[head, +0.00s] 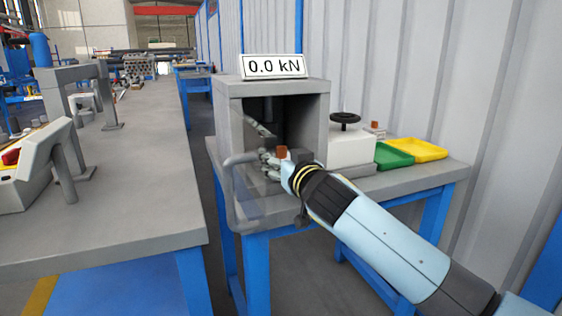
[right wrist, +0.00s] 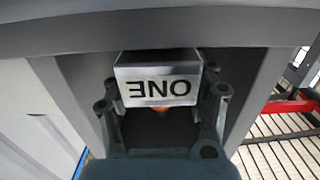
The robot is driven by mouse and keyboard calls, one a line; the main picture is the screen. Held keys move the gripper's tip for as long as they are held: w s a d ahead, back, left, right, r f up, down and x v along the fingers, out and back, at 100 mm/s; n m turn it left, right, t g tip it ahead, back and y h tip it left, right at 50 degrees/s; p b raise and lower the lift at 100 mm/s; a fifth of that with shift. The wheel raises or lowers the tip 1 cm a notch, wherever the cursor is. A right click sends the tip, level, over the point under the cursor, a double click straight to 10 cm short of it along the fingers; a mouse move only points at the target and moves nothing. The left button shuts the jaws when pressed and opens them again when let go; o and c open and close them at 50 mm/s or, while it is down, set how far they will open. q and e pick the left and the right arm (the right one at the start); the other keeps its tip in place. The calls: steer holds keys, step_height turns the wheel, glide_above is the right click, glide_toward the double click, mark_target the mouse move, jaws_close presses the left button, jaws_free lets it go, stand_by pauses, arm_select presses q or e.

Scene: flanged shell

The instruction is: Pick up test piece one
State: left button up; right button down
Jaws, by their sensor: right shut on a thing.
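Test piece one (right wrist: 158,80) is a silver-grey block marked ONE, upside down in the right wrist view. An orange-brown part (right wrist: 150,109) shows at its lower side. My right gripper (right wrist: 160,105) has a finger on each side and is shut on it. In the head view my right gripper (head: 268,160) is at the open front of the grey press box (head: 227,108), and an orange-brown bit (head: 282,152) shows beside its fingers. The grey block itself is hard to make out there. My left gripper is not in view.
A sign (head: 273,66) reads 0.0 kN on the press. A see-through door (head: 262,207) with a grey handle stands in front. To the right are a white box with a black wheel (head: 345,118), a small orange-topped piece (head: 375,127), a green tray (head: 394,155) and a yellow tray (head: 418,149).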

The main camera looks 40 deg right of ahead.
mark_target(281, 147)
step_height(281, 147, up, 4)
steer(key=shift+f+p, duration=0.1)
steer(key=shift+p, duration=0.6)
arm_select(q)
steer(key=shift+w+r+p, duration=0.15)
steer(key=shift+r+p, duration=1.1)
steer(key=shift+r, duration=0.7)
arm_select(e)
steer(key=s+d+r, duration=0.4)
steer(key=s+r, duration=0.2)
steer(key=s, duration=0.4)
steer(key=shift+s+d+r, duration=0.2)
steer(key=shift+s+r, duration=0.15)
